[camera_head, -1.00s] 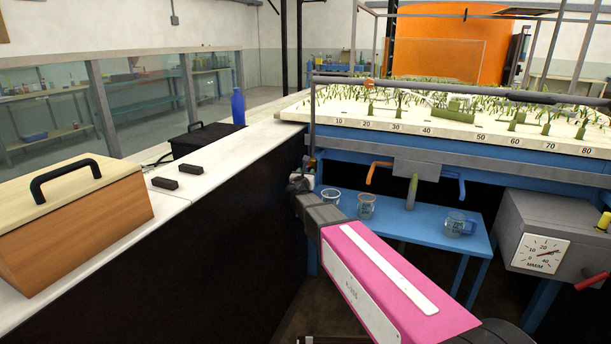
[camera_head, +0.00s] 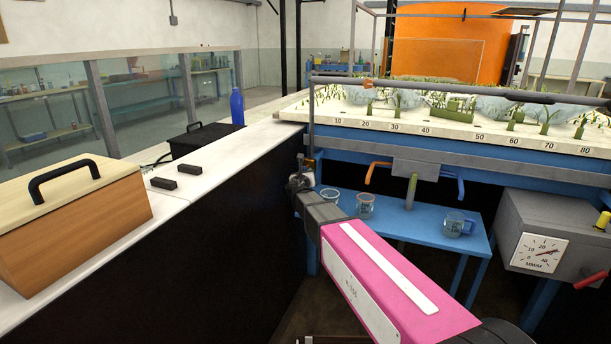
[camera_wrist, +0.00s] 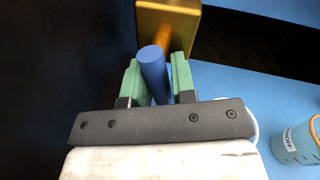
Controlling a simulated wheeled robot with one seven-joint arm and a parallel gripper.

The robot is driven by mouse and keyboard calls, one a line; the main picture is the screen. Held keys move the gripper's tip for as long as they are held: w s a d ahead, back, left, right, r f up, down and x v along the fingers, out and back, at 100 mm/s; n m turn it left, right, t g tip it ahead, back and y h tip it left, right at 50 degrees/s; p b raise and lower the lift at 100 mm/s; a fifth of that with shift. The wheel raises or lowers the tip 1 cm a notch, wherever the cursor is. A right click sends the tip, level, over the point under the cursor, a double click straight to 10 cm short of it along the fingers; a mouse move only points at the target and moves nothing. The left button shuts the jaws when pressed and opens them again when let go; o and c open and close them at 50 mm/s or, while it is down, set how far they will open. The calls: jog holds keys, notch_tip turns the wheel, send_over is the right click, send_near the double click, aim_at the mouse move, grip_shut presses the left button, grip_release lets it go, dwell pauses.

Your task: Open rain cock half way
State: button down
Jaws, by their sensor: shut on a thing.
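The rain cock shows in the wrist view as a brass-coloured block (camera_wrist: 168,28) with a blue handle (camera_wrist: 153,62) sticking out towards me. My gripper (camera_wrist: 157,77) has its two green fingers shut on the blue handle, one on each side. In the head view my gripper (camera_head: 301,180) is at the left end of the flume, beside the upright pipe, and it mostly hides the cock and handle. Thin translucent water sprays (camera_head: 490,103) spread over the plants on the flume bed (camera_head: 345,122). The dial (camera_head: 540,253) marked MMHM has its needle between 20 and 40.
A long counter (camera_head: 150,225) with a wooden box (camera_head: 70,220) and a blue bottle (camera_head: 237,107) runs along the left. A blue table (camera_head: 400,225) below the flume holds glass beakers (camera_head: 366,205). Orange (camera_head: 378,166) and blue (camera_head: 453,180) levers hang under the flume.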

jog(key=n, duration=0.2)
jog(key=n+g, duration=0.1)
jog(key=n, duration=0.2)
jog(key=shift+s+d+r, duration=0.1)
jog(key=shift+d+r, duration=0.05)
dwell(0.4)
jog(key=c, duration=1)
grip_release()
jog(key=v, duration=1.1)
